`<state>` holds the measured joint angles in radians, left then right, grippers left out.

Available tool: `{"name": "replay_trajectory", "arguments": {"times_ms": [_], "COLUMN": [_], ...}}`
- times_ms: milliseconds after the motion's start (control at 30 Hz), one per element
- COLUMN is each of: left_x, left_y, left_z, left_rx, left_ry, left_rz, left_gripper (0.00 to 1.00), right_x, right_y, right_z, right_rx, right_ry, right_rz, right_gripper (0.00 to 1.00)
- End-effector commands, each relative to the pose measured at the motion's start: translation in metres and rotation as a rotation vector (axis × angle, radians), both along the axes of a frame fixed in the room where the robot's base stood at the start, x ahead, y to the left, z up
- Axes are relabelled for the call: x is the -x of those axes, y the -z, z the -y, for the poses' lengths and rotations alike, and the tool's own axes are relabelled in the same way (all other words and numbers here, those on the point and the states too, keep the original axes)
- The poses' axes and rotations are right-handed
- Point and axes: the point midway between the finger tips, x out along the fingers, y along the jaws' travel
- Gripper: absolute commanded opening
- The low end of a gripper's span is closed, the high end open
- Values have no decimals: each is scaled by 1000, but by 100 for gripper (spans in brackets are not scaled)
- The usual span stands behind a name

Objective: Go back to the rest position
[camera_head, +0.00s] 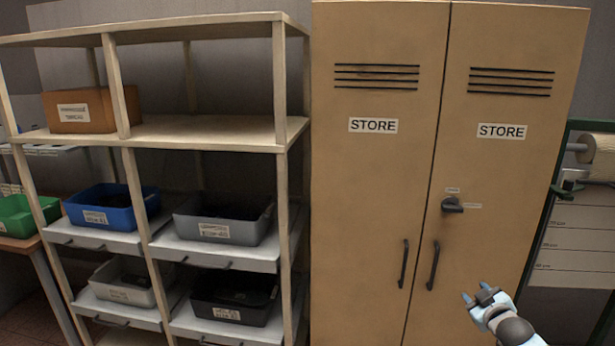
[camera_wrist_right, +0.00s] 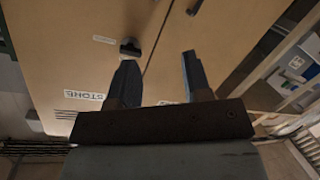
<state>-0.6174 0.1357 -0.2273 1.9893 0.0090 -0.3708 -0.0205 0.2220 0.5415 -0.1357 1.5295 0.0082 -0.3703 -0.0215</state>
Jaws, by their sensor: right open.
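My right gripper (camera_head: 477,299) is in front of the right door of the tan store cabinet (camera_head: 375,200), low and to the right of the door handles. In the right wrist view its two dark fingers (camera_wrist_right: 158,80) stand well apart with nothing between them. The cabinet fills the background of that view, with a knob (camera_wrist_right: 130,47) beyond the left finger. Both cabinet doors look shut. My left gripper is in neither view.
A wooden shelf rack (camera_head: 215,134) stands left of the cabinet, holding a blue bin (camera_head: 100,219), grey bins and a black bin (camera_head: 230,311). A green-framed board (camera_head: 575,240) with a paper roll (camera_head: 600,150) is at the right edge.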

Motion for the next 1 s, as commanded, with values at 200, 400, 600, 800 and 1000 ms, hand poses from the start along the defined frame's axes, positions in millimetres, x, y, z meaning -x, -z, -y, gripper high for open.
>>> {"name": "replay_trajectory", "arguments": {"times_ms": [200, 400, 600, 800, 1000], "left_x": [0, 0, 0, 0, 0], "left_y": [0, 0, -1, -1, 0], "left_z": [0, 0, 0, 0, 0], "left_rx": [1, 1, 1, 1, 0], "left_ry": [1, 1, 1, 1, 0], "left_rz": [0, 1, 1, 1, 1], "left_gripper": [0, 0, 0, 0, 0], "right_x": [96, 207, 318, 373, 380], "right_y": [108, 170, 194, 192, 191], "right_z": [-102, -189, -259, -288, -292], "right_rx": [-128, -275, -430, -513, -525], "right_ry": [-97, -148, -155, -139, -136], "right_rz": [-139, -260, -365, -413, -420], "right_gripper": [45, 45, 45, 45, 45]}}
